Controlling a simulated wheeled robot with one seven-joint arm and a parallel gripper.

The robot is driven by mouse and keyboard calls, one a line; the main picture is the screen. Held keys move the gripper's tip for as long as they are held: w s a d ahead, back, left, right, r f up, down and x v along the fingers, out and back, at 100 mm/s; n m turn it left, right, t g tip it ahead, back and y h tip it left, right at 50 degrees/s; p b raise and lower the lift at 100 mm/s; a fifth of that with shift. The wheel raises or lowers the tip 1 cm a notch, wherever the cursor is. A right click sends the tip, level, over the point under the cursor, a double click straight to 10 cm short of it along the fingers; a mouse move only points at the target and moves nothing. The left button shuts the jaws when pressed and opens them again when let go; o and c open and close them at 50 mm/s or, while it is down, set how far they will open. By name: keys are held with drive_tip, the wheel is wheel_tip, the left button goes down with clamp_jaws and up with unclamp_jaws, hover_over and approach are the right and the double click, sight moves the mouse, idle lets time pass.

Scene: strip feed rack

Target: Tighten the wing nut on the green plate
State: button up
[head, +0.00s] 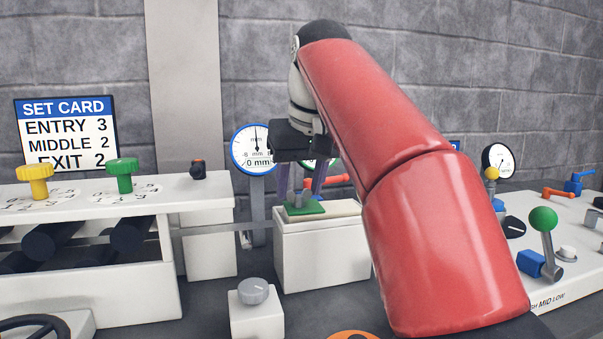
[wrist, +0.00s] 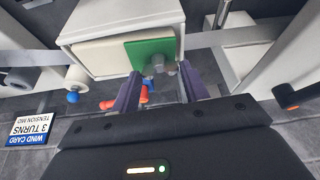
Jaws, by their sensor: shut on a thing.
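The green plate (head: 305,210) lies on top of a white box in the middle of the head view. It also shows in the wrist view (wrist: 140,52) at the top centre. The grey wing nut (wrist: 157,64) stands at the plate's edge in the wrist view, partly blurred. My gripper (head: 301,190) points down over the plate, with its two purple-grey fingers on either side of the nut. It is shut on the wing nut; the exact contact is hard to see. My red arm covers part of the scene to the right.
A white rack with a yellow knob (head: 34,180) and a green knob (head: 122,174) is on the left. A round dial (head: 254,150) stands behind. A green-ball lever (head: 543,220) and blue parts are on the right panel.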

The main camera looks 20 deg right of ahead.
drive_tip(key=shift+m+h+p, duration=0.4)
drive_tip(key=shift+m+p, duration=0.05)
drive_tip(key=shift+m, duration=0.55)
drive_tip(key=o, duration=1)
drive_tip(key=shift+r, duration=0.1)
drive_tip(key=v, duration=0.7)
drive_tip(key=shift+r+p, duration=0.3)
drive_tip(key=shift+p, duration=0.05)
drive_tip(key=shift+s+a, duration=0.1)
